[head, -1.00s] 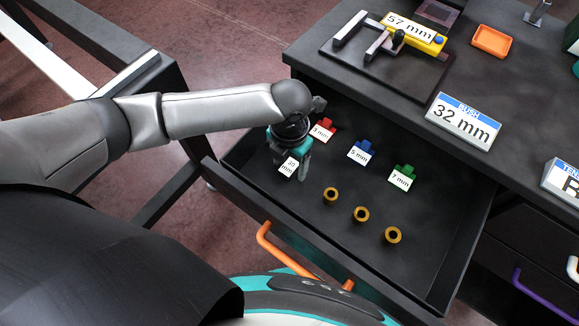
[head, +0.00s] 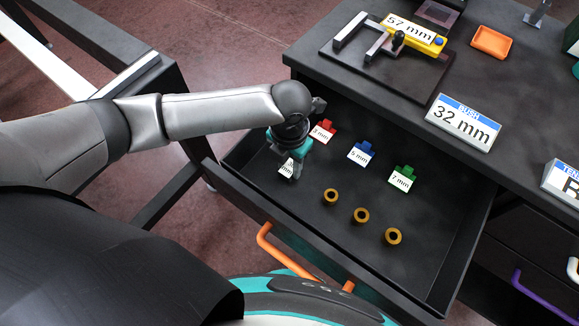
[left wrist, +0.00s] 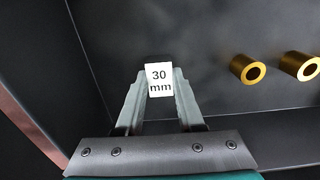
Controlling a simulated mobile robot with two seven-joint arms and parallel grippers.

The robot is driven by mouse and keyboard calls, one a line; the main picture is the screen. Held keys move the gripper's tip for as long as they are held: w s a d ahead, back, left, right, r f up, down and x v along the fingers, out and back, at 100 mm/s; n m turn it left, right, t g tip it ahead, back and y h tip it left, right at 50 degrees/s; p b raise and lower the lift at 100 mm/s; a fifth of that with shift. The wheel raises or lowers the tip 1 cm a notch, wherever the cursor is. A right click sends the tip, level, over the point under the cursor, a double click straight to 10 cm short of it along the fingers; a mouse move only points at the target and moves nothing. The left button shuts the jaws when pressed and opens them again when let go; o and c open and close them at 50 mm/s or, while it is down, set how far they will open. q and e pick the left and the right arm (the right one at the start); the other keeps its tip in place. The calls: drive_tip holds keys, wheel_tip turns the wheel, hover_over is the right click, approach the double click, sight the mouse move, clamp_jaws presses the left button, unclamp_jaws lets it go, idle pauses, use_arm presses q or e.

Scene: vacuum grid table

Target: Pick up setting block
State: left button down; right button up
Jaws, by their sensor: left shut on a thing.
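The setting block is a small block with a white "30 mm" label (left wrist: 159,82), in the left end of the open drawer. In the head view its label (head: 286,167) is partly covered by my gripper. My left gripper (head: 293,172) points down into the drawer and is shut on the block. In the left wrist view the two fingertips press on either side of the label, and the block's body is mostly hidden. I cannot tell whether the block is clear of the drawer floor. My right gripper is not in view.
Red 3 mm (head: 323,131), blue 5 mm (head: 361,152) and green 7 mm (head: 402,177) pieces lie right of the gripper. Three brass bushings (head: 361,215) stand nearer. The drawer wall (head: 300,235) and the table's edge (head: 370,100) bound the space.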

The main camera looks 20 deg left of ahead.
use_arm(q)
drive_tip(key=shift+r, duration=0.1)
drive_tip(key=shift+r+p, duration=0.3)
drive_tip(key=shift+r, duration=0.35)
wheel_tip(320, 180, up, 10)
drive_tip(key=r+p, duration=0.1)
drive_tip(key=p, duration=0.2)
wheel_tip(320, 180, up, 8)
drive_tip(key=p, duration=0.2)
hover_over(290, 166)
drive_tip(key=shift+s+f, duration=0.1)
drive_tip(key=shift+f, duration=0.05)
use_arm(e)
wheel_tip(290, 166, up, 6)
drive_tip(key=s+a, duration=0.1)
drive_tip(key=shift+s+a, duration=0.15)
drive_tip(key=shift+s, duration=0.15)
